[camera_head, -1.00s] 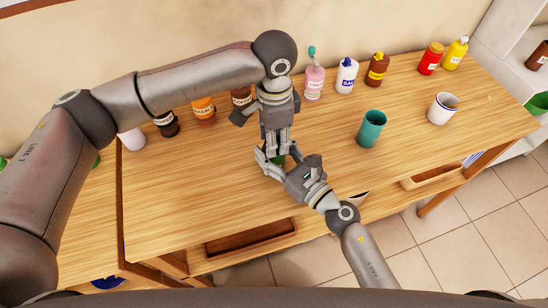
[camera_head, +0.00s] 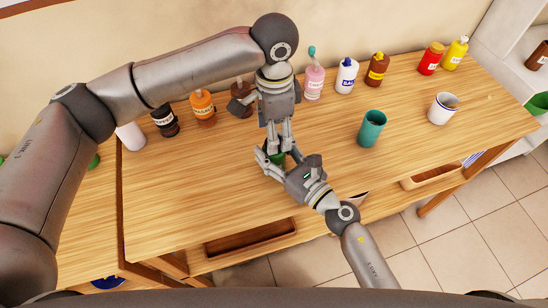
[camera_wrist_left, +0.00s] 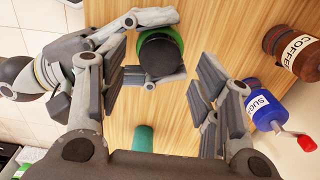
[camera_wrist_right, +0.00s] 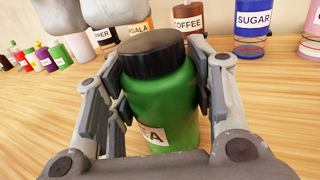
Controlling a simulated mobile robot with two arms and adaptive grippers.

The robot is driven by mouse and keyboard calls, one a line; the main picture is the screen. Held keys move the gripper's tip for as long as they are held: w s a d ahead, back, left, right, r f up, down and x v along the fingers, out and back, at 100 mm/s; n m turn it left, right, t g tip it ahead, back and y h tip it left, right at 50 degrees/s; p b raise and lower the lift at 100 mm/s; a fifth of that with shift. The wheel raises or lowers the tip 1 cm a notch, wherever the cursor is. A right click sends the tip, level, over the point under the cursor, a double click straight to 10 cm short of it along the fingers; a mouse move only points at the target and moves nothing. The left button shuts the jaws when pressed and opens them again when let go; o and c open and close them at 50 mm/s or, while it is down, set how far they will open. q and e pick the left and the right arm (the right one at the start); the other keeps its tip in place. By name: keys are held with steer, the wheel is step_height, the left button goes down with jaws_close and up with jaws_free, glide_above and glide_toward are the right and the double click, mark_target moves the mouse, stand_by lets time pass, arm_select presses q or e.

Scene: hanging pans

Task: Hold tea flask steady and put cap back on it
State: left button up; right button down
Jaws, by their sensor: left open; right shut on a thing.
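The green tea flask (camera_wrist_right: 172,110) stands upright on the wooden table, with its black cap (camera_wrist_right: 152,55) seated on top and looking level. My right gripper (camera_head: 278,165) is shut around the flask's body from the front, one finger on each side. In the head view only a bit of the green flask (camera_head: 277,158) shows between the grippers. My left gripper (camera_head: 281,146) is above the flask, pointing down. In the left wrist view its open fingers (camera_wrist_left: 165,75) stand apart on either side of the cap (camera_wrist_left: 158,55), with visible gaps.
A teal cup (camera_head: 372,128) and a white cup (camera_head: 443,109) stand to the right on the table. Coffee (camera_wrist_left: 291,50) and sugar (camera_wrist_left: 262,105) jars are close behind the flask. Several bottles line the wall. The table's front middle is clear.

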mark_target(274, 156)
arm_select(q)
steer(key=shift+r, duration=0.9)
steer(key=shift+c, duration=0.3)
steer(key=r+n, duration=0.1)
steer(key=n, duration=0.3)
steer(key=shift+r, duration=0.35)
steer(key=n, duration=0.1)
steer(key=r+n, duration=0.1)
steer(key=n, duration=0.3)
steer(key=shift+r, duration=0.35)
steer(key=shift+f, duration=4)
